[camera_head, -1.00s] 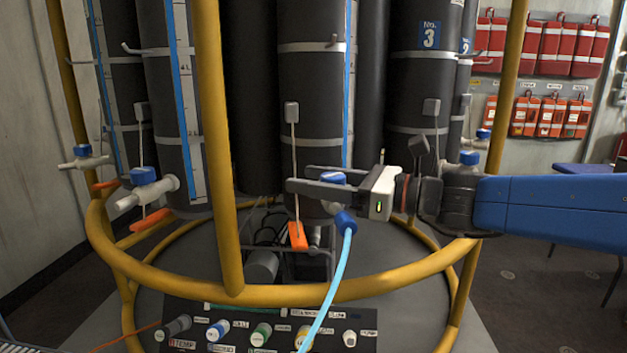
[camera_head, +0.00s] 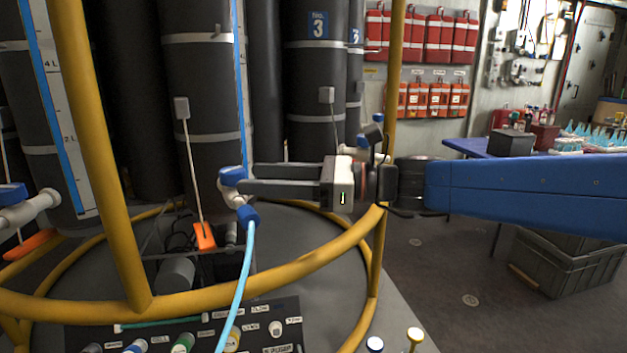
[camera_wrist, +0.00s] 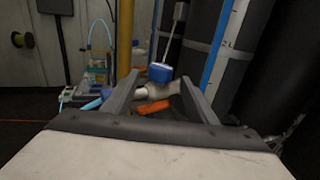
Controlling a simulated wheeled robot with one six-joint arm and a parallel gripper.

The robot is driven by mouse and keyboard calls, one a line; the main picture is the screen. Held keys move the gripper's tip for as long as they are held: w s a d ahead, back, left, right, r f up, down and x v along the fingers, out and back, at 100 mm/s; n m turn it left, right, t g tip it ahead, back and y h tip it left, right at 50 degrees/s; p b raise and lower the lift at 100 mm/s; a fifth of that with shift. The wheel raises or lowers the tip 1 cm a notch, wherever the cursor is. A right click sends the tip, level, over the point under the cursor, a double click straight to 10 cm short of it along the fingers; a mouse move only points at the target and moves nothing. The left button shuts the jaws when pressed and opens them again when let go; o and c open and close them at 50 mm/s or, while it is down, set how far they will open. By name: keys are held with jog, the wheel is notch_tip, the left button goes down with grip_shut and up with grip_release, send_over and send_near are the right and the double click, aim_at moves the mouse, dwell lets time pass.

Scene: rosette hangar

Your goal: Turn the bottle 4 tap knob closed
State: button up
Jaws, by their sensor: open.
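A tap with a blue knob (camera_head: 233,175) sits low on a dark bottle (camera_head: 210,75) in the head view. A light blue hose (camera_head: 240,270) runs down from its blue connector (camera_head: 246,215). No number is readable on this bottle. My gripper (camera_head: 246,179) is open and empty, with its fingertips just right of the knob. In the wrist view a blue tap knob (camera_wrist: 160,72) on a pale tap body shows ahead between the fingers (camera_wrist: 158,92). I cannot tell whether it is the same tap. An orange piece (camera_wrist: 152,107) lies below it.
Yellow frame posts (camera_head: 95,150) and a yellow ring rail (camera_head: 290,260) surround the bottles. A panel of labelled connectors (camera_head: 180,335) is below. Another blue-knobbed tap (camera_head: 20,205) is at the far left. A blue table (camera_head: 470,147) and grey crates (camera_head: 570,255) stand right.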

jog(key=d, duration=0.8)
jog(key=shift+s, duration=0.35)
jog(key=shift+d, duration=0.1)
